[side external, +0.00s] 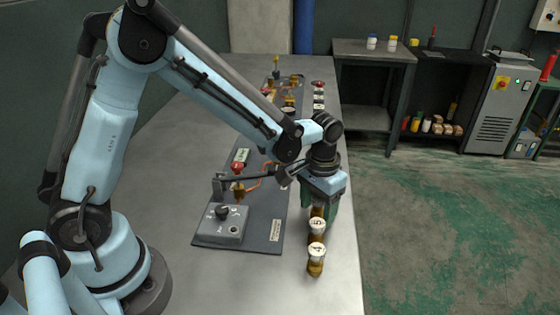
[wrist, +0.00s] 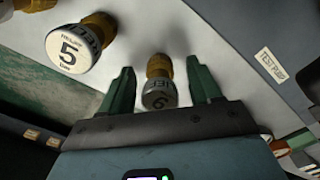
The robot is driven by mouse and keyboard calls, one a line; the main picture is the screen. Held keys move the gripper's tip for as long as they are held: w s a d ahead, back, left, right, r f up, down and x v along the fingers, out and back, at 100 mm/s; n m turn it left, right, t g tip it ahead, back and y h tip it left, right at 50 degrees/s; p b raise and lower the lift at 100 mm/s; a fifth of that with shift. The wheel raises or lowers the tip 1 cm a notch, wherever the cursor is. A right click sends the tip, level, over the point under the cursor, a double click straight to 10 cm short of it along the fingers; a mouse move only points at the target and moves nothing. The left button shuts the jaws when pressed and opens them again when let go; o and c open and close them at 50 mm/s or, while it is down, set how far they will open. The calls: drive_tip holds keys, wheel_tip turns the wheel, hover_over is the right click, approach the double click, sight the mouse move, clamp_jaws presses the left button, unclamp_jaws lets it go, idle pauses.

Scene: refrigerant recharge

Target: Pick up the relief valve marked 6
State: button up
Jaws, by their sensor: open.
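The relief valve marked 6 (wrist: 159,96) has a white cap and a brass body; its digit looks upside down in the wrist view. It stands between the two green fingers of my gripper (wrist: 158,70), with a gap on each side. My gripper is open around it and not closed on it. In the side view my gripper (side external: 328,205) is low over the table's right part and largely hides this valve.
The relief valve marked 5 (wrist: 73,50) stands close beside my gripper, left in the wrist view. In the side view valve 5 (side external: 317,226) and a valve marked 4 (side external: 316,251) stand in front. A grey control box (side external: 224,222) sits left on a dark panel (side external: 269,215).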

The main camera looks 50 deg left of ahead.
drive_tip(key=c, duration=1.1)
drive_tip(key=shift+r, duration=0.15)
